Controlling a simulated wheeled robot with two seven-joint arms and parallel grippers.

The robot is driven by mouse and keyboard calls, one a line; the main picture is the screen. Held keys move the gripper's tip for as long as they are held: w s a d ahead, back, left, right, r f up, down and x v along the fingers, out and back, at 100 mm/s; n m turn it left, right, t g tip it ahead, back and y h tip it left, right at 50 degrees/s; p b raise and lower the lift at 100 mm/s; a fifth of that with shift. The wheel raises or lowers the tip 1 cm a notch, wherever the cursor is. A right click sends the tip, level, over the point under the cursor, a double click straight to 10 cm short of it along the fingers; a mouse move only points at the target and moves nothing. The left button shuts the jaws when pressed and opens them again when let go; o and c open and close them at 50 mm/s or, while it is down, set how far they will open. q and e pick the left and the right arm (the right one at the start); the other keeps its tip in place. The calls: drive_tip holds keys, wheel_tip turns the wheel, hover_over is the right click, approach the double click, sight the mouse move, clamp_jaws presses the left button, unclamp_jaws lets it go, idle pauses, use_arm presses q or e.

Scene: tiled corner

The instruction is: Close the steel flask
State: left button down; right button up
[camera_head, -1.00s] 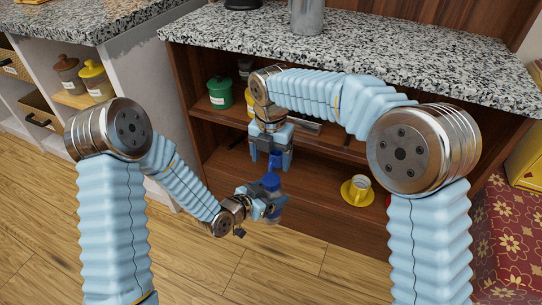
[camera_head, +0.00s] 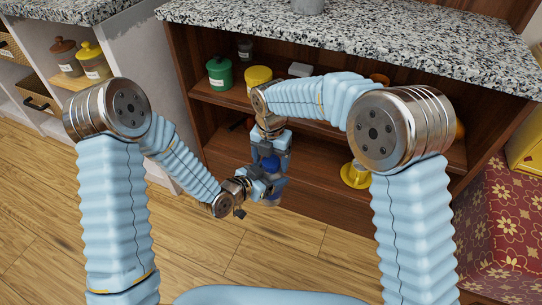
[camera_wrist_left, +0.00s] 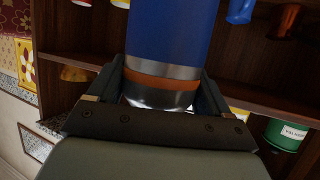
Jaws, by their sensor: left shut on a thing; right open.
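In the head view, my left gripper (camera_head: 266,187) is shut on the flask, whose blue upper part (camera_head: 271,164) shows above the fingers; the lower end is blurred. In the left wrist view, the flask has a wide blue part (camera_wrist_left: 172,30), a steel ring, an orange band (camera_wrist_left: 160,80) and steel below (camera_wrist_left: 158,98) between my fingers. No gap shows between the blue part and the steel ring. My right gripper (camera_head: 270,153) is open, pointing down just above the left one, at the blue part. Whether its fingers touch the blue part cannot be told.
A brown shelf unit with a speckled counter (camera_head: 400,60) stands behind the grippers. A green canister (camera_head: 219,74) and a yellow one (camera_head: 258,76) are on its upper shelf. A yellow cup and saucer (camera_head: 355,175) stand lower right. Wooden floor in front is clear.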

drive_tip(key=c, duration=1.1)
drive_tip(key=m, duration=0.5)
drive_tip(key=shift+m, duration=0.3)
drive_tip(key=m, duration=0.4)
drive_tip(key=shift+m, duration=0.3)
drive_tip(key=m, duration=0.2)
drive_tip(key=shift+m, duration=0.4)
drive_tip(key=o, duration=1.2)
drive_tip(key=shift+r, duration=0.1)
drive_tip(key=shift+r, duration=2.2)
